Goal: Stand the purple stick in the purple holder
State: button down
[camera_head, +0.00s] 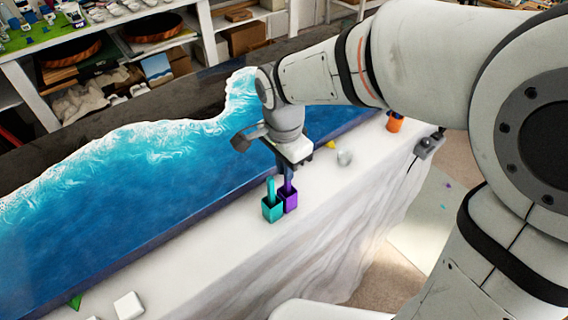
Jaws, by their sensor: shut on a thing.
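My gripper (287,172) points down over the white ledge, fingers shut around the upper part of the purple stick (289,186). Only a short piece of the stick shows below the fingers, close to upright. The purple holder (292,204) is a small square open-topped cup on the ledge, directly below the gripper. The stick's lower end is at or inside its opening; I cannot tell how deep it sits.
A teal holder (272,212) with a teal stick (270,190) stands close on the left of the purple holder. A grey ball-like lump (345,158), a yellow piece (331,144) and an orange holder (395,125) are farther right. A blue resin slab (150,180) lies behind.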

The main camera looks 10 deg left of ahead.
jog(key=shift+f, duration=0.35)
jog(key=c, duration=1.4)
grip_release()
jog(key=shift+r, duration=0.15)
notch_tip(320, 180, up, 8)
jog(key=shift+s+f, duration=0.15)
jog(key=shift+f, duration=0.05)
